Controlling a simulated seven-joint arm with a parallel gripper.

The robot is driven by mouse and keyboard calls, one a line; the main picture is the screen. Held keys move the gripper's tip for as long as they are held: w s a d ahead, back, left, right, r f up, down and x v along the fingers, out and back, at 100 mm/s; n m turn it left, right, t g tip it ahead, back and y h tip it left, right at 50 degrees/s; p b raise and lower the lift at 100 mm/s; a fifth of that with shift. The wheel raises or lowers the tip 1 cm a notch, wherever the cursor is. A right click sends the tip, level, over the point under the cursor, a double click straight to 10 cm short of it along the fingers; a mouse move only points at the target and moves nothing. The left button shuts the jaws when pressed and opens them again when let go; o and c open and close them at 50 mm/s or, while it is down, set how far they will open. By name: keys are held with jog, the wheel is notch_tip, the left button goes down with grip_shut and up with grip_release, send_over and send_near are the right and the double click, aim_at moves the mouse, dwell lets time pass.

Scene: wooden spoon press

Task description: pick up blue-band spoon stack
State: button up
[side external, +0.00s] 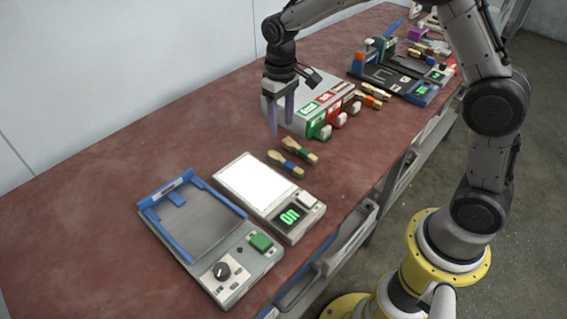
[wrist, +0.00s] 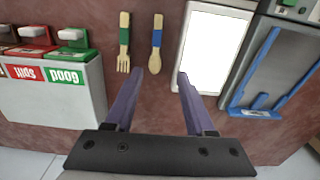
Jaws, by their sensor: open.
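The blue-band spoon stack (side external: 286,164) lies on the red-brown table near the lit white panel. In the wrist view the blue-band spoon stack (wrist: 157,42) shows its bowl toward my gripper and its band toward the top. A green-band fork stack (side external: 300,150) lies beside it; in the wrist view the green-band fork stack (wrist: 124,45) is to its left. My gripper (side external: 281,130) is open and empty, pointing down above the table. In the wrist view the fingers of my gripper (wrist: 160,75) are spread, with the spoon bowl between and beyond their tips.
A lit white panel unit (side external: 243,182) showing "On" stands close to the stacks. A grey box with green and red labels (side external: 310,102) stands behind my gripper. More wooden pieces (side external: 372,95) and a dark unit (side external: 390,78) are farther back.

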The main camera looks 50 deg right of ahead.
send_over(284, 160)
jog(key=f, duration=0.5)
jog(key=a+f, duration=0.1)
jog(key=f, duration=0.1)
jog(key=shift+f, duration=0.4)
jog(key=shift+d+f, duration=0.25)
jog(key=shift+f, duration=1.15)
jog(key=shift+d+f, duration=0.2)
jog(key=shift+f, duration=1.15)
grip_shut()
